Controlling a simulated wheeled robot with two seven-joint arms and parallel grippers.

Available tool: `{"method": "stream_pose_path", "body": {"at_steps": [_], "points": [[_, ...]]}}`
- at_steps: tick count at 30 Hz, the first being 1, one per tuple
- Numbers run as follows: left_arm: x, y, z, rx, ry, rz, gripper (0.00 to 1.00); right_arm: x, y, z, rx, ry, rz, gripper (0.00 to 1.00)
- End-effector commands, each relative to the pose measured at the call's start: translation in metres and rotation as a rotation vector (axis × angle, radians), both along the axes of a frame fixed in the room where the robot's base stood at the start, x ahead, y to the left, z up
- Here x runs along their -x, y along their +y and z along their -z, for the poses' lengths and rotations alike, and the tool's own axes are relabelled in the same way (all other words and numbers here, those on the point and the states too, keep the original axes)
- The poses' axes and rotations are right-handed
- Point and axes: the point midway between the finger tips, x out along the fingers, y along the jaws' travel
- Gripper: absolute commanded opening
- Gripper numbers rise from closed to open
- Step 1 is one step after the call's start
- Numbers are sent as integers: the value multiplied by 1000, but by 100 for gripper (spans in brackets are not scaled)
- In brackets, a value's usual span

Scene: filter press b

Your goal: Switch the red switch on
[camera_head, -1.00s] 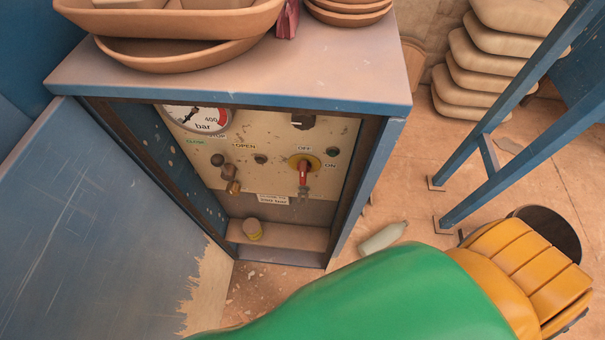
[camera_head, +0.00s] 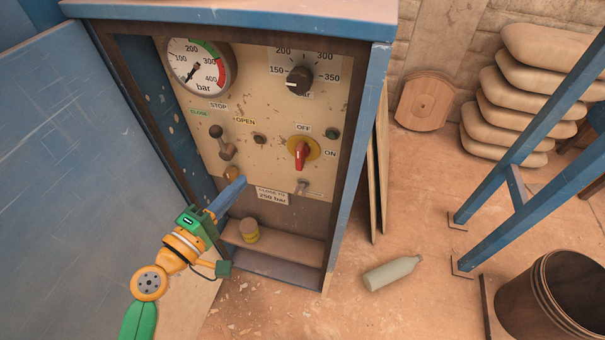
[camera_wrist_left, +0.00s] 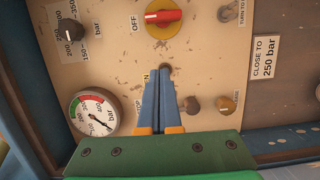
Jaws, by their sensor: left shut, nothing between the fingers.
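The red switch (camera_head: 301,155) is a red handle on a round yellow plate on the cream control panel. Its handle stands upright, in line with the OFF label above it; the ON label is at its lower right. In the left wrist view the red switch (camera_wrist_left: 164,16) is at the top, its white-marked end towards OFF. My left gripper (camera_head: 242,181) is shut and empty, in front of the panel, below and left of the switch and apart from it. Its blue fingers (camera_wrist_left: 158,72) point at the panel and partly hide the OPEN label in the wrist view.
A lever (camera_head: 222,143), a black knob (camera_head: 299,80) and a pressure gauge (camera_head: 197,68) share the panel. A small toggle (camera_head: 306,187) sits below the switch. The blue cabinet frame (camera_head: 358,165) borders the panel. A bottle (camera_head: 391,273) lies on the floor at right.

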Motion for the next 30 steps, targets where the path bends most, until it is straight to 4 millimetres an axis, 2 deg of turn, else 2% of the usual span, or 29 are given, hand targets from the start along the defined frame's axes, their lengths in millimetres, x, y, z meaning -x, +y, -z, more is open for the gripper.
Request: {"method": "stream_pose_path", "body": {"at_steps": [3, 12, 17, 27, 30], "points": [[1, -1, -7, 19, -13, 9, 0, -1, 0, 1, 0, -2, 0, 0], [-3, -3, -8, 17, -13, 7, 0, -3, 0, -2, 0, -6, 0, 0], [-25, -17, -10, 18, -14, 8, 0, -3, 0, -9, 0, -6, 0, 0], [-87, -57, -8, 17, -13, 9, 0, -3, 0, -10, 0, -6, 0, 0], [-78, -74, -10, 18, -9, 8, 0, -3, 0, -21, 0, -5, 0, 0]]}}
